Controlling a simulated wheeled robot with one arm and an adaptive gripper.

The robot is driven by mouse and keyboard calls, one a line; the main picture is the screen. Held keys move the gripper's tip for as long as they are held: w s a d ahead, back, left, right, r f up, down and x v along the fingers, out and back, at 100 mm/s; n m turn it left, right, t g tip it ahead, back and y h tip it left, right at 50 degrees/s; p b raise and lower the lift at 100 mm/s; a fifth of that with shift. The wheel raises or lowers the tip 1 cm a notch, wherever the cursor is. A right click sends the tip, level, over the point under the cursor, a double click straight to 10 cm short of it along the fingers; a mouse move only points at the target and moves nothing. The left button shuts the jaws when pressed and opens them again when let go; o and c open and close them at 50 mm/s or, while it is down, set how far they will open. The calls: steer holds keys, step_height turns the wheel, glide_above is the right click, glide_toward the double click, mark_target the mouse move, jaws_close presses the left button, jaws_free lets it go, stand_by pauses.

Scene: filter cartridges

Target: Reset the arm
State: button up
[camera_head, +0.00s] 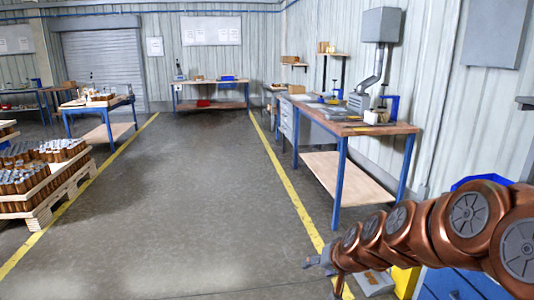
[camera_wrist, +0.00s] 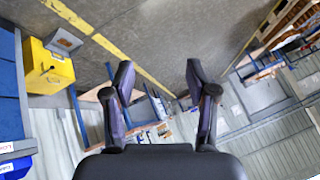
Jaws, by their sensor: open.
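My arm, copper-coloured with grey joint caps, reaches in from the right edge in the head view. My gripper (camera_head: 322,262) is at its end, low over the floor near the right yellow line. In the wrist view my gripper (camera_wrist: 160,85) shows two dark fingers spread wide apart. Nothing is between the fingers. No filter cartridge can be made out for certain in either view.
A workbench (camera_head: 365,128) with blue legs stands along the right wall. A yellow box (camera_head: 405,282) and a blue cabinet (camera_head: 455,285) are under my arm; the yellow box (camera_wrist: 48,70) also shows in the wrist view. A loaded pallet (camera_head: 45,205) stands left. The middle floor is clear.

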steer(key=s+d+r+g+h+p, duration=0.1)
steer(key=s+r+g+p, duration=0.2)
steer(key=s, duration=0.9)
steer(key=s+d+r+n+g+h+p, duration=0.1)
steer(key=s+d+r+g+p, duration=0.1)
steer(key=s, duration=1)
steer(key=s+d+r+n+g+h+p, duration=0.1)
steer(key=s+r+g+p, duration=0.2)
steer(key=s, duration=0.9)
step_height(320, 180, up, 5)
steer(key=p, duration=0.3)
steer(key=shift+s+d+g, duration=0.25)
steer(key=shift+d+g, duration=0.05)
steer(key=shift+g, duration=0.1)
